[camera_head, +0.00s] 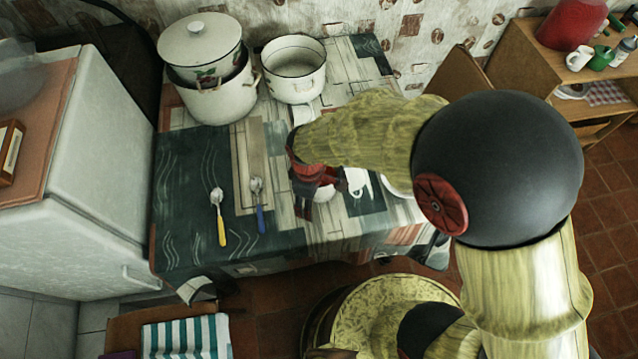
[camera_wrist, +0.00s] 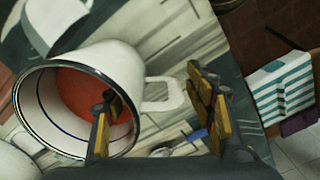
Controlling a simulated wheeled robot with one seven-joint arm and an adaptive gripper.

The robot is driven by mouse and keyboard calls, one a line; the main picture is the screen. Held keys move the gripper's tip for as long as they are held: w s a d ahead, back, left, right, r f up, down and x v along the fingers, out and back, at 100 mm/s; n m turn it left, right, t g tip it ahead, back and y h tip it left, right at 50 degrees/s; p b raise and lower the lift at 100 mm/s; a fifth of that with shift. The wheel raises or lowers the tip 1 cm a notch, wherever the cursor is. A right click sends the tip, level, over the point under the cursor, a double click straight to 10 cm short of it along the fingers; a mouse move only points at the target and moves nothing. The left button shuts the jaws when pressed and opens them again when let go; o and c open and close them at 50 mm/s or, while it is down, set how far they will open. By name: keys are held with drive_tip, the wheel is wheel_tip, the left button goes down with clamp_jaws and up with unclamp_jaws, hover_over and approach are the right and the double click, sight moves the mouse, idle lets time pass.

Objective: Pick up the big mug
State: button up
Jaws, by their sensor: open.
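A large white mug with a dark rim (camera_wrist: 122,62) fills the left of the wrist view. Its opening faces the camera, and an orange-red area shows inside it. Its handle (camera_wrist: 163,95) points right. My gripper (camera_wrist: 155,88) is open, with one finger overlapping the mug's opening and the other beyond the handle. The handle lies between the fingers in the picture; I cannot tell whether either finger touches the mug. In the head view my gripper (camera_head: 312,172) is over the table, and it and my arm hide most of this mug (camera_head: 325,192).
Another white cup (camera_wrist: 55,20) is close by at the upper left of the wrist view. Spoons with yellow (camera_head: 221,230) and blue (camera_head: 260,215) handles lie left. A white pot (camera_head: 294,72) and stacked lidded pots (camera_head: 205,60) stand at the back. The table's front left (camera_head: 180,230) is clear.

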drive_tip(key=c, duration=0.3)
clamp_jaws()
idle(0.5)
idle(0.5)
